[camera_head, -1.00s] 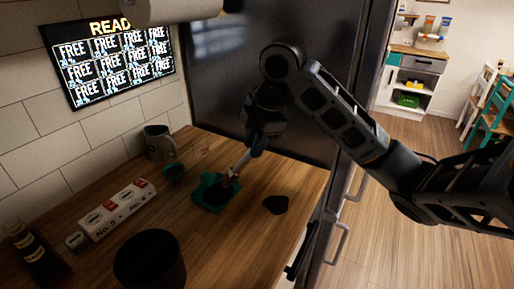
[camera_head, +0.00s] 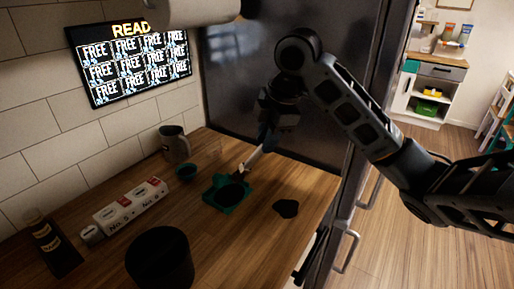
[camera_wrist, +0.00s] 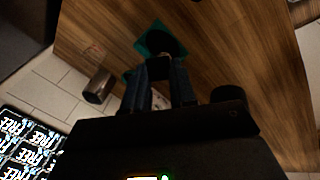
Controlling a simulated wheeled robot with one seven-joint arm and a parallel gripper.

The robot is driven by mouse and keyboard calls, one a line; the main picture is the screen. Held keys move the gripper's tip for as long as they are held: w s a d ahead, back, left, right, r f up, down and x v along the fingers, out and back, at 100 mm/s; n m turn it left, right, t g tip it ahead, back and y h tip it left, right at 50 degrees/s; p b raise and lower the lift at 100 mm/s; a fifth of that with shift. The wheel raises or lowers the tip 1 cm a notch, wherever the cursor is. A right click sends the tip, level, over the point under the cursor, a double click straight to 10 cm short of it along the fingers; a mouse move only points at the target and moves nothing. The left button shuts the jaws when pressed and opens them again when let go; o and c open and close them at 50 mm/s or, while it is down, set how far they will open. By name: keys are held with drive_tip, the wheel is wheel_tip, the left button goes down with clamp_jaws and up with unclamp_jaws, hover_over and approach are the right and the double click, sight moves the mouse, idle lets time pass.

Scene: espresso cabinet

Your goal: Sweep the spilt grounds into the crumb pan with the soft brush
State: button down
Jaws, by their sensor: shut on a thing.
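My gripper (camera_head: 268,140) is shut on a brush with a pale handle (camera_head: 253,158), pointing down and left. The brush's lower end is at the far right edge of the teal crumb pan (camera_head: 214,202); I cannot tell whether it touches. The pan lies on the wooden counter with a dark round mass inside. In the wrist view the pan (camera_wrist: 140,47) is beyond my fingers, and the brush is mostly hidden between them. A flat dark patch (camera_head: 286,208), which looks like the grounds, lies on bare wood right of the pan.
A grey mug (camera_head: 174,146) and a small teal bowl (camera_head: 186,172) stand behind the pan. A white labelled box (camera_head: 131,207), a dark bottle (camera_head: 54,245) and a black container (camera_head: 160,258) are at left and front. A dark cabinet panel (camera_head: 300,110) bounds the counter's back.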

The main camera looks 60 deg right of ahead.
drive_tip(key=shift+d, duration=0.1)
drive_tip(key=s+d+b, duration=0.4)
drive_tip(key=s+b, duration=0.1)
drive_tip(key=s, duration=0.3)
drive_tip(key=s+d+b, duration=0.3)
drive_tip(key=s+b, duration=0.2)
drive_tip(key=s, duration=0.3)
drive_tip(key=shift+f+b, duration=2.15)
drive_tip(key=shift+f, duration=0.8)
drive_tip(key=shift+w+a+p, duration=0.75)
drive_tip(key=shift+w+a, duration=1.05)
drive_tip(key=shift+w, duration=2.2)
drive_tip(key=shift+w+a+p, duration=0.75)
drive_tip(key=shift+w+a, duration=1)
drive_tip(key=shift+w, duration=2.2)
drive_tip(key=shift+r+p, duration=2.1)
drive_tip(key=shift+r, duration=0.8)
drive_tip(key=shift+w, duration=0.1)
